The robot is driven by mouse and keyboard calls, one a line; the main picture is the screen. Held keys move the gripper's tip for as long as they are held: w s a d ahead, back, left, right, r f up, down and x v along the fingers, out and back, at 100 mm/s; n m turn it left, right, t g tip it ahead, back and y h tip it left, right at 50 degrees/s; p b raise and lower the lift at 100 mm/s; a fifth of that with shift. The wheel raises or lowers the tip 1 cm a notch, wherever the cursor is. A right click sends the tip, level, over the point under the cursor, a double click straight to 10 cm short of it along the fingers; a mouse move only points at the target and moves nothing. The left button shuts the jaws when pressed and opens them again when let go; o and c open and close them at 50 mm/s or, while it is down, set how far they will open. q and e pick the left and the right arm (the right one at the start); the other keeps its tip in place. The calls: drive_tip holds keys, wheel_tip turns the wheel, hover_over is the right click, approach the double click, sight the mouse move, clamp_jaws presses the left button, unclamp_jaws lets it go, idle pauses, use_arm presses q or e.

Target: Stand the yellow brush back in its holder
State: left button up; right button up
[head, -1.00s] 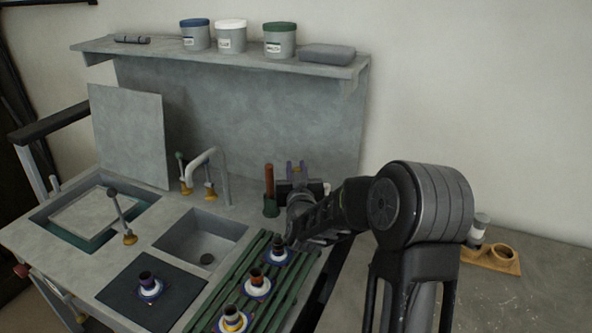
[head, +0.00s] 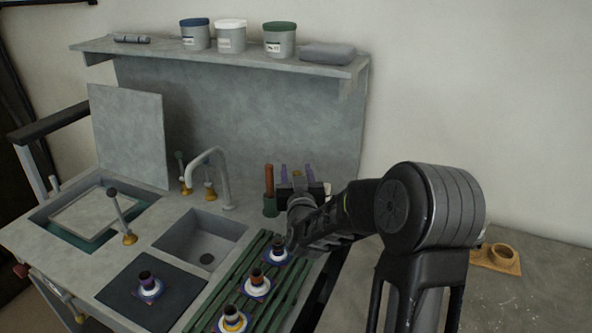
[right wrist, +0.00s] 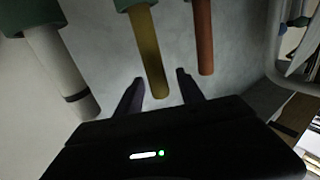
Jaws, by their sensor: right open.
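The yellow brush (right wrist: 148,50) shows its handle in the right wrist view, with one end at a green cup-like holder (right wrist: 131,4) at the top edge. It appears to stand in that holder, though the join is partly cut off. My right gripper (right wrist: 160,77) is open, with its purple fingers apart on either side of the yellow handle. In the head view my right gripper (head: 297,171) is near the back panel, with a bit of yellow between its fingers. My left gripper is not in view.
An orange-red handle (head: 269,180) stands in a green holder (head: 270,207) beside my gripper. A whitish handle (right wrist: 62,70) is on the other side of the yellow one. A green slatted rack (head: 281,292) carries several small pots. A shelf (head: 140,49) overhangs behind.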

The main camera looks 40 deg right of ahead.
drive_tip(key=v, duration=0.6)
drive_tip(key=shift+a, duration=0.1)
idle(0.7)
